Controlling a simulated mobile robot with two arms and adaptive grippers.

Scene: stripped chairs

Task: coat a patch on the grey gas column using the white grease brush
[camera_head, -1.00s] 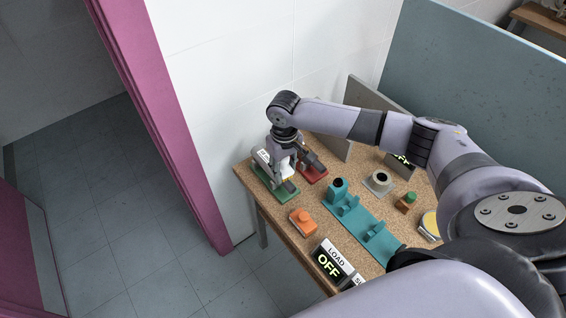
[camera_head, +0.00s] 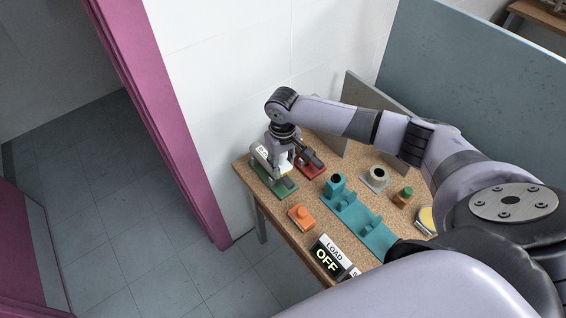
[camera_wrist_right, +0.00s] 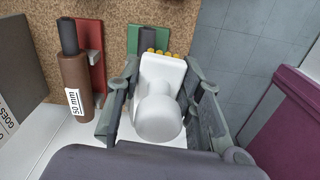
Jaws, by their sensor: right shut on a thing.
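The white grease brush (camera_wrist_right: 158,112) is held between the fingers of my right gripper (camera_wrist_right: 162,78). Its yellow bristles (camera_wrist_right: 160,53) point away from the wrist, at the dark grey end of the gas column (camera_wrist_right: 147,40). I cannot tell whether they touch it. In the head view my right gripper (camera_head: 284,157) hangs over the green cradle (camera_head: 260,178), where the grey gas column (camera_head: 288,183) lies, partly hidden by the gripper. A white label (camera_head: 262,153) shows at its far end. My left gripper is out of view.
Beside the green cradle, a brown cylinder marked 50 mm (camera_wrist_right: 75,88) lies on a red cradle (camera_wrist_right: 92,60). A teal stand (camera_head: 350,212), an orange block (camera_head: 301,217), a beige ring holder (camera_head: 376,178) and a LOAD OFF display (camera_head: 330,258) stand on the cork-topped table (camera_head: 285,230).

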